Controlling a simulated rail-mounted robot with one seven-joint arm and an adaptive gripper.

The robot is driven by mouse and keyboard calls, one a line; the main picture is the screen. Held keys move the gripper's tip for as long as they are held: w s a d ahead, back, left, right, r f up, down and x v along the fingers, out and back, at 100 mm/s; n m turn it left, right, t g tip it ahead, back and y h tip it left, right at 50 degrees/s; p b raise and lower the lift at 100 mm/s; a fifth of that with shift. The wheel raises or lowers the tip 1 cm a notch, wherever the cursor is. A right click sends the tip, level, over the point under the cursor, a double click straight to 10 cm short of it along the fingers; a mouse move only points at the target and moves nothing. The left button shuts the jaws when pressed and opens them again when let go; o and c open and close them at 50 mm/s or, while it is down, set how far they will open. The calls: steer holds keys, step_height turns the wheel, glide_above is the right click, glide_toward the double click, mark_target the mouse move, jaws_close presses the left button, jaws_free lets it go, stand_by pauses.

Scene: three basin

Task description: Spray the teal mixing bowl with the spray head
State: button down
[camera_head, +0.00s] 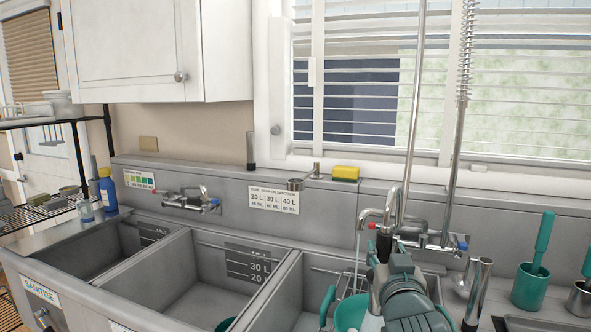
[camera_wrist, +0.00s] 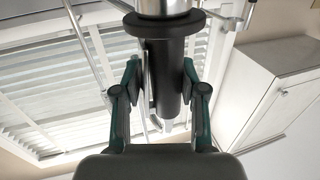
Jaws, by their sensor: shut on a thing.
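My gripper (camera_wrist: 161,82) is shut on the black body of the spray head (camera_wrist: 166,65), with a finger pad on either side of it in the wrist view. The metal end above the black collar shows at the top of that view. In the head view my gripper is over the right basin, and my wrist hides most of the spray head. The teal mixing bowl (camera_head: 350,313) is in the right basin, partly hidden behind my arm. I cannot tell whether spray is coming out of the head.
A thin stream of water falls from the faucet (camera_head: 371,216) into the right basin. The middle basin (camera_head: 190,275) has a teal thing at its lower edge. A yellow sponge (camera_head: 345,173) lies on the ledge. A teal cup with a brush (camera_head: 530,287) stands at right.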

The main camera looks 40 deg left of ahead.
steer(key=shift+a, duration=0.1)
steer(key=w+a+b, duration=0.3)
steer(key=a, duration=0.3)
stand_by(0.6)
steer(key=shift+w, duration=0.1)
stand_by(0.4)
steer(key=shift+w+d+p, duration=0.25)
steer(key=shift+d+p, duration=0.25)
steer(key=shift+d, duration=0.25)
steer(key=shift+w+d+p, duration=0.25)
steer(key=shift+d+p, duration=0.25)
steer(key=shift+d, duration=0.3)
steer(key=shift+w+d+p, duration=0.25)
steer(key=shift+d+p, duration=0.25)
steer(key=shift+d, duration=0.25)
